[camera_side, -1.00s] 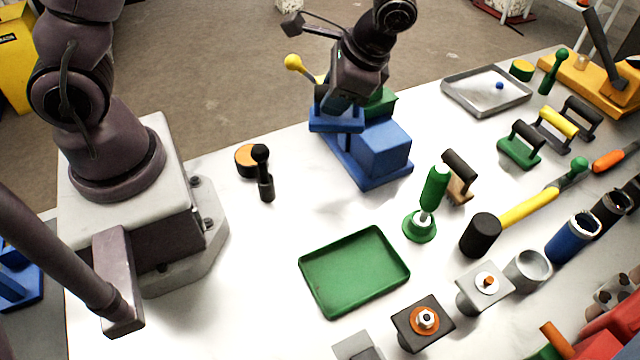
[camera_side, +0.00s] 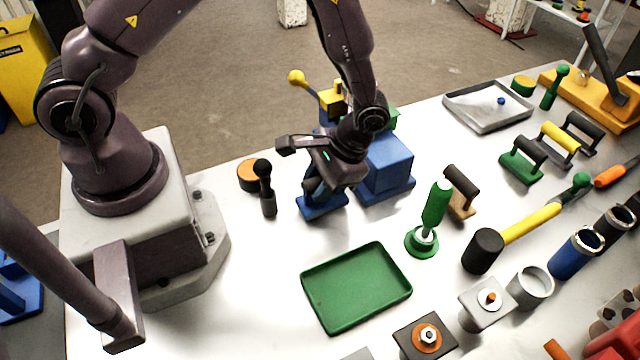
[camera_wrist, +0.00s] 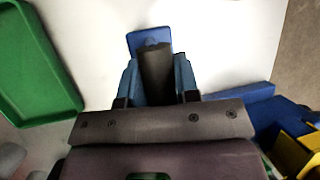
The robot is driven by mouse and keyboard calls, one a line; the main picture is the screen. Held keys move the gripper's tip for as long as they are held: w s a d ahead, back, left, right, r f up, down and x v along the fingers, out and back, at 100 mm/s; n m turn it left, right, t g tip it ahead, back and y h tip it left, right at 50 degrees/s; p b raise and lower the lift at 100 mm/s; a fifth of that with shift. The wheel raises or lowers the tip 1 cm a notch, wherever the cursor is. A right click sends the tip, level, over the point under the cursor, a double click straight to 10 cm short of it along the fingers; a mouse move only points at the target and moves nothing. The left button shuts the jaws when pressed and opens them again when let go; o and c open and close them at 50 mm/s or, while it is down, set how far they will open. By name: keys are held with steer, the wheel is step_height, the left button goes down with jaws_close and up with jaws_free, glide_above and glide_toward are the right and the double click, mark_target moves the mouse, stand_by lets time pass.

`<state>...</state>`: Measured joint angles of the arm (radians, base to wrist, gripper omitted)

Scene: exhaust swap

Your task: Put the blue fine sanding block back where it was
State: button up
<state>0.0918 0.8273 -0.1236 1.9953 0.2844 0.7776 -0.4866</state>
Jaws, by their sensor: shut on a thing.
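The blue sanding block (camera_side: 320,206) has a flat blue base and a dark grip bar. My gripper (camera_side: 322,186) points down and is shut on that bar. In the wrist view the block (camera_wrist: 146,40) shows between the two fingers (camera_wrist: 156,76), its blue base reaching past the bar. In the side view the block is low at the white table, just left of the blue machine; whether its base touches the table I cannot tell. The fingers hide part of the bar.
The blue machine (camera_side: 388,163) with a yellow-knobbed lever stands close on the right. A black-knobbed tool (camera_side: 266,190) and an orange-topped tin (camera_side: 249,175) are at the left. A green tray (camera_side: 356,290) lies in front. Other handled blocks (camera_side: 521,162) stand at the right.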

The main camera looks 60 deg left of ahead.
steer(key=shift+f, duration=0.35)
steer(key=shift+f, duration=0.1)
steer(key=o, duration=0.8)
steer(key=shift+o, duration=0.2)
steer(key=v, duration=1.2)
steer(key=s+a+r+t+h, duration=0.1)
steer(key=s+a+r+t, duration=0.1)
steer(key=r, duration=0.4)
steer(key=s+a+r+t, duration=0.1)
steer(key=r+t, duration=0.1)
steer(key=r, duration=0.4)
steer(key=s+a+r+t+h, duration=0.1)
steer(key=s+a+r+t, duration=0.2)
steer(key=s+r+t, duration=0.3)
steer(key=s+r, duration=0.2)
steer(key=s, duration=0.2)
steer(key=shift+s+r, duration=0.3)
